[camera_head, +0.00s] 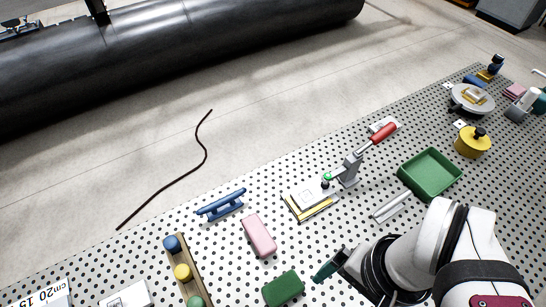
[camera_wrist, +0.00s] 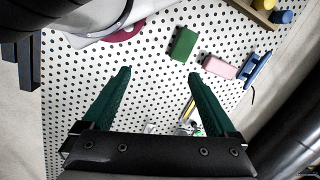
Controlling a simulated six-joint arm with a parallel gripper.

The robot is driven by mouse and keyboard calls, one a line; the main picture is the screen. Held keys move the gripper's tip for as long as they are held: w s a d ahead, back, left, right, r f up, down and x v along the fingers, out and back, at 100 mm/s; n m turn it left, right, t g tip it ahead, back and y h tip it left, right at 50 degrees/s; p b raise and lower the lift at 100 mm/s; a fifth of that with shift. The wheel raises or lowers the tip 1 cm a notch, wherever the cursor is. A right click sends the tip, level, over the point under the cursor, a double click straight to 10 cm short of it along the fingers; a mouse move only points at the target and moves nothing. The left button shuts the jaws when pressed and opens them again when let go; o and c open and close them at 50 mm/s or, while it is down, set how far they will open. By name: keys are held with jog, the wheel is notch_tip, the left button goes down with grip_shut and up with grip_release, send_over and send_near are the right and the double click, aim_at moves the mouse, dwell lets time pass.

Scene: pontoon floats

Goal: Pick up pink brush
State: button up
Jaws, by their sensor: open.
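The pink brush (camera_head: 258,236) looks like a rounded pink block lying flat on the white perforated table. It also shows in the wrist view (camera_wrist: 219,68), at the upper right, beyond the right fingertip. My gripper (camera_head: 328,266) is to the right of the pink brush and apart from it. In the wrist view its dark green fingers (camera_wrist: 158,75) are spread wide with nothing between them. My own arm hides part of the table at the lower right of the head view.
A green block (camera_head: 283,289) lies close to the pink brush. A blue cleat-shaped piece (camera_head: 220,204) lies behind it. A wooden strip with coloured knobs (camera_head: 182,272) is to its left. A red-handled clamp (camera_head: 350,168) and a green tray (camera_head: 431,174) stand farther right.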

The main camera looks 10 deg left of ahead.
jog(key=w+a+n+h, duration=0.1)
jog(key=w+a+n, duration=0.4)
jog(key=w+n, duration=0.25)
jog(key=n, duration=0.7)
send_over(261, 237)
notch_tip(261, 237, down, 5)
jog(key=shift+h, duration=0.4)
notch_tip(261, 237, down, 16)
jog(key=shift+r, duration=0.2)
jog(key=shift+f, duration=0.25)
jog(key=shift+c, duration=0.3)
grip_shut()
